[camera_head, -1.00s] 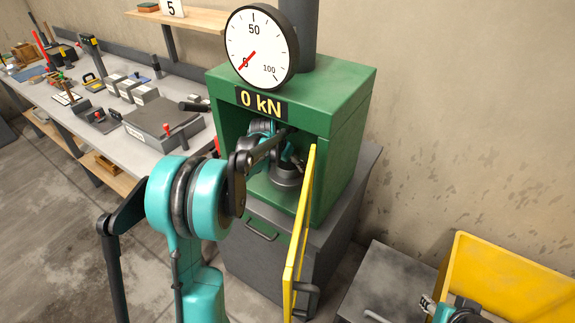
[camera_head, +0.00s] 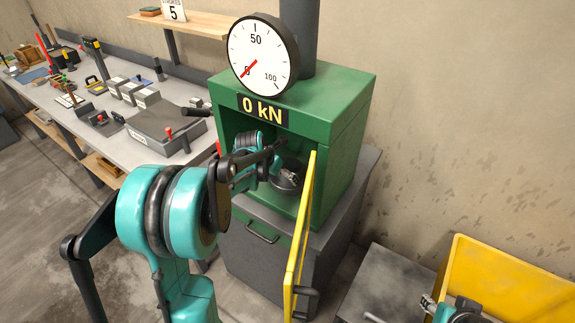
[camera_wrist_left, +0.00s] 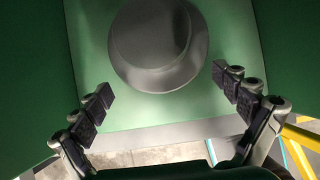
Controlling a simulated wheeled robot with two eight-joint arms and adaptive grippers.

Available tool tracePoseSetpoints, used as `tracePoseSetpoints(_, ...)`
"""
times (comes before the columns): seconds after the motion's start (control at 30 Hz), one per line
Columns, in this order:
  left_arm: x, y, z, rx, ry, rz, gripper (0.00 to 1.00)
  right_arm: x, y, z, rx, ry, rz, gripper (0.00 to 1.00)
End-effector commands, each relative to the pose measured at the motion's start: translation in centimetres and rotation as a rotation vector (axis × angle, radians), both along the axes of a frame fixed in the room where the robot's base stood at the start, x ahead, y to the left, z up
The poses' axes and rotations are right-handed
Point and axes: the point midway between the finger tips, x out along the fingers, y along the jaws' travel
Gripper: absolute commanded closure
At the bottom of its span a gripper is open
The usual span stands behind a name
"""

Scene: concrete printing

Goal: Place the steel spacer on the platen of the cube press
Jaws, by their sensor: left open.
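The cube press (camera_head: 345,105) is a green frame with its yellow guard door (camera_head: 303,235) swung open. Its round grey platen (camera_head: 287,185) is inside, partly hidden by my left gripper (camera_head: 290,174). In the left wrist view, the platen (camera_wrist_left: 190,72) lies beyond my left fingers. A lighter round disc (camera_wrist_left: 150,32) shows within its outline, off centre; it looks like the steel spacer, but I cannot be sure. My left gripper (camera_wrist_left: 165,92) is open, with its two dark-padded fingers wide apart and nothing between them. At the lower right, part of my right gripper (camera_head: 428,303) shows; its jaws are unclear.
The press dial (camera_head: 262,55) and the 0 kN sign (camera_head: 262,108) are on its front. The open door stands close to the right of my left arm. A workbench (camera_head: 85,120) with several tools is at left, and a yellow bin (camera_head: 505,280) at right.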

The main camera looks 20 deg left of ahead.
Motion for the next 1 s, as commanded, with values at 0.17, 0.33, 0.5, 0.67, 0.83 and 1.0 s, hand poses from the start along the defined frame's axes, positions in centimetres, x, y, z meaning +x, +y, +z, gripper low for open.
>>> tracePoseSetpoints(0.17,-3.8,0.5,0.2,0.0,-0.001,0.002,0.01,0.0,0.0,0.9,0.0,0.0,0.0,0.6)
tracePoseSetpoints(0.33,-5.9,0.8,0.1,-0.001,-0.001,0.001,0.01,0.0,0.0,1.2,0.0,0.0,0.0,0.6)
tracePoseSetpoints(0.5,-6.5,0.8,0.0,-0.001,-0.001,-0.001,0.01,0.0,0.0,1.3,0.0,0.0,0.0,0.6)
tracePoseSetpoints(0.67,-6.4,0.8,0.0,-0.001,-0.001,-0.001,0.01,0.0,0.0,1.2,0.0,0.0,0.0,0.6)
tracePoseSetpoints(0.83,-6.4,0.8,0.0,0.0,-0.001,-0.001,0.01,0.0,0.0,1.2,0.0,0.0,0.0,0.6)
tracePoseSetpoints(1.0,-6.4,0.8,0.0,0.0,-0.001,-0.001,0.01,0.0,0.0,1.2,0.0,0.0,0.0,0.6)
